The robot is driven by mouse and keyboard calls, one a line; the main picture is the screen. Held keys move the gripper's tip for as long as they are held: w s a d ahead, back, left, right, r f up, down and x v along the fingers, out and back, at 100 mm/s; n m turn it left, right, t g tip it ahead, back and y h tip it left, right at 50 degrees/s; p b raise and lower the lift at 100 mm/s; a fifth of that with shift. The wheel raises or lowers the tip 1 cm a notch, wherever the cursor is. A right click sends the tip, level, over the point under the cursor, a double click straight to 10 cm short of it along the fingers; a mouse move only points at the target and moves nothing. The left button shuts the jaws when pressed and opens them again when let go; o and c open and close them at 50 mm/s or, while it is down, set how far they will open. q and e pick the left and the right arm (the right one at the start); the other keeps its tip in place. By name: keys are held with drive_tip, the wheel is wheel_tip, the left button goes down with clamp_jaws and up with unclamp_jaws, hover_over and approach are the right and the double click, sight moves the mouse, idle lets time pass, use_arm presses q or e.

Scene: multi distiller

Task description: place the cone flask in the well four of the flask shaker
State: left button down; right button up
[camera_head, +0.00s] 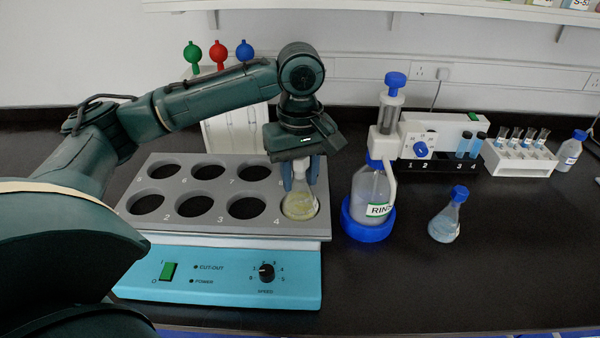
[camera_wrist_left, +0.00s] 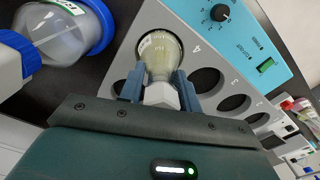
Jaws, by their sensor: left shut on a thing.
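The cone flask (camera_head: 299,206), clear with yellowish contents, stands roughly upright at well four of the flask shaker (camera_head: 220,270). Its base is at the well marked 4, at the front right of the grey top. My left gripper (camera_head: 301,180) is above it with its fingers around the flask's neck. In the left wrist view the flask (camera_wrist_left: 160,57) shows between the two blue fingers (camera_wrist_left: 160,90), beside the number 4. The lower edge of the flask in the well is partly hidden. My right gripper is not in view.
The other wells I can see are empty. A RINSE bottle (camera_head: 371,190) in a blue holder stands just right of the shaker. Another flask with a blue cap (camera_head: 445,220) stands further right. A white rack of vials (camera_head: 520,158) is behind. The black front right bench is clear.

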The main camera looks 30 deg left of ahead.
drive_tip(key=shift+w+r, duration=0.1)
use_arm(q)
drive_tip(key=c, duration=1)
unclamp_jaws()
drive_tip(key=shift+o, duration=0.2)
wheel_tip(320, 180, up, 11)
drive_tip(key=shift+p, duration=0.8)
drive_tip(key=shift+r, duration=0.55)
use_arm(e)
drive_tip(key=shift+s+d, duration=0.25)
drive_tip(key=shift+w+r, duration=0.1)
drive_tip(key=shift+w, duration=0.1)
